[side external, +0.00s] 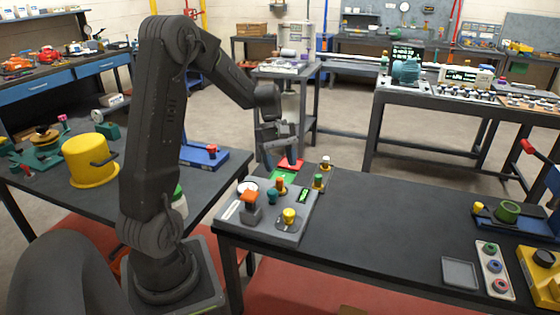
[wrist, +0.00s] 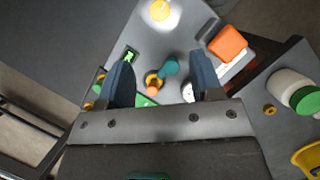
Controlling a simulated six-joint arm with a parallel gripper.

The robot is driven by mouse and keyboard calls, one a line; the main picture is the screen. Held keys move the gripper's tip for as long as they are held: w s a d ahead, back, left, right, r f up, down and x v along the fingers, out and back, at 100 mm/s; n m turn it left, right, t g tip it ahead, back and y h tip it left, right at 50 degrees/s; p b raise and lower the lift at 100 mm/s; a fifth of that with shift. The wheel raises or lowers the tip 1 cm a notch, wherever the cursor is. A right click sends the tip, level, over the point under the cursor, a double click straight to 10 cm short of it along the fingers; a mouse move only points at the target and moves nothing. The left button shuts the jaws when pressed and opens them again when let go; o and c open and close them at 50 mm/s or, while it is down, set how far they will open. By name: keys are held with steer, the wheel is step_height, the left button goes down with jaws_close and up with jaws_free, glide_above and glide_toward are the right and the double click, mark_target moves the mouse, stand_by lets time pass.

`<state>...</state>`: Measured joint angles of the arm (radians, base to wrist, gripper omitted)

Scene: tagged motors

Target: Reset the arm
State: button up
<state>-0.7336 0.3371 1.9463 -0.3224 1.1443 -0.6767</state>
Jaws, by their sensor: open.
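My gripper (side external: 280,146) hangs above the back edge of the front table, over the far side of a grey control panel (side external: 268,226). In the wrist view my gripper (wrist: 162,75) is open, its two dark fingers apart with nothing held between them. A teal and orange knob (wrist: 153,80) appears in the gap below the fingers; contact cannot be told. The panel carries an orange-topped block (side external: 250,197), a yellow button (side external: 289,215), an orange knob (side external: 280,184) and a small green display (side external: 303,196). The orange block also shows in the wrist view (wrist: 228,43).
Green- and white-topped posts (side external: 319,182) stand right of the panel. A grey tray (side external: 460,273) and a plate with coloured buttons (side external: 492,270) lie at the right. A yellow pot (side external: 90,160) stands on the left table. The front table's middle (side external: 390,220) is clear.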

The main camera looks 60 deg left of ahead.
steer(key=s+d+r+m+t+y, duration=0.1)
steer(key=s+d+r+m+y, duration=0.1)
steer(key=d+r+m, duration=0.4)
steer(key=s+d+r+m+t+y, duration=0.1)
steer(key=s+d+r+m, duration=0.15)
steer(key=d, duration=0.45)
steer(key=s+d+r+m+t+y, duration=0.1)
steer(key=s+d+r+m+t, duration=0.2)
steer(key=s+d+m, duration=0.5)
steer(key=shift+s+d+m+t, duration=0.15)
steer(key=shift+d+m+t, duration=0.25)
steer(key=shift+m, duration=0.45)
